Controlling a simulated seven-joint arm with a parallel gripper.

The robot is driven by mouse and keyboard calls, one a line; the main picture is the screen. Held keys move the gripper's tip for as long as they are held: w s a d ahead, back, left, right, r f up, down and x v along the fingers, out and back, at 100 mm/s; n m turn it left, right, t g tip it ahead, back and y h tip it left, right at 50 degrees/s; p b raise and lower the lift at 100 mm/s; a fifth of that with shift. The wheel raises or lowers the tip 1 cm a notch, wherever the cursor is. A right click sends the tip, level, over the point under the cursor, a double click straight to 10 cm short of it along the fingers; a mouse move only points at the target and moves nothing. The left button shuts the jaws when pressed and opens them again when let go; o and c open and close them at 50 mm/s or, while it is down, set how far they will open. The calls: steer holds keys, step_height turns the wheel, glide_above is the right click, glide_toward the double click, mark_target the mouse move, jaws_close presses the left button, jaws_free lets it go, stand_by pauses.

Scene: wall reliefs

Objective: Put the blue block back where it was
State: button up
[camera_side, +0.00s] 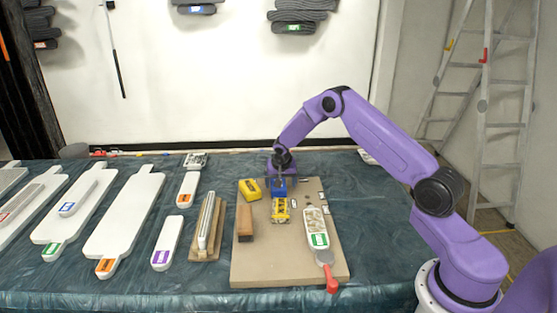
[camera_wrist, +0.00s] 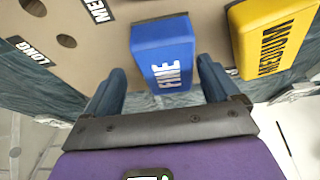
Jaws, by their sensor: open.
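The blue block (camera_side: 279,187) is at the far part of the tan board (camera_side: 265,269). In the wrist view the blue block (camera_wrist: 163,42) shows the word FINE on its face. My gripper (camera_side: 281,176) is at the block, coming down from above. In the wrist view the gripper (camera_wrist: 160,72) is open, with one finger on each side of the block's near end. A gap shows on the left side; the right finger looks close to the block, and I cannot tell if it touches.
A yellow block (camera_side: 250,190) marked MEDIUM (camera_wrist: 272,36) stands close beside the blue one. A yellow-and-black piece (camera_side: 280,211), a brown block (camera_side: 245,222) and a green-labelled white tool (camera_side: 316,228) share the board. Round holes (camera_wrist: 67,41) show near its LONG label.

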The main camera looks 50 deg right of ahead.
steer(key=a+v, duration=0.1)
steer(key=v, duration=1.4)
steer(key=s+a+r+n+y, duration=0.1)
steer(key=s+a+r+n, duration=0.15)
steer(key=a, duration=0.25)
steer(key=s+a+r+n, duration=0.2)
steer(key=s+a, duration=0.2)
steer(key=a, duration=0.2)
steer(key=s+a+r+n+y, duration=0.1)
steer(key=s+a+n, duration=0.3)
steer(key=s, duration=0.3)
steer(key=s+a+r+n+g, duration=0.1)
steer(key=s+a+n, duration=0.2)
steer(key=s, duration=0.4)
steer(key=s+a+r+n+y, duration=0.1)
steer(key=s+a+n, duration=0.3)
steer(key=s, duration=0.3)
steer(key=s+d+n+g, duration=0.1)
steer(key=s+n, duration=0.5)
steer(key=s, duration=0.8)
steer(key=shift+s+d+g+y, duration=0.3)
steer(key=shift+d+g, duration=0.1)
steer(key=shift+d, duration=0.45)
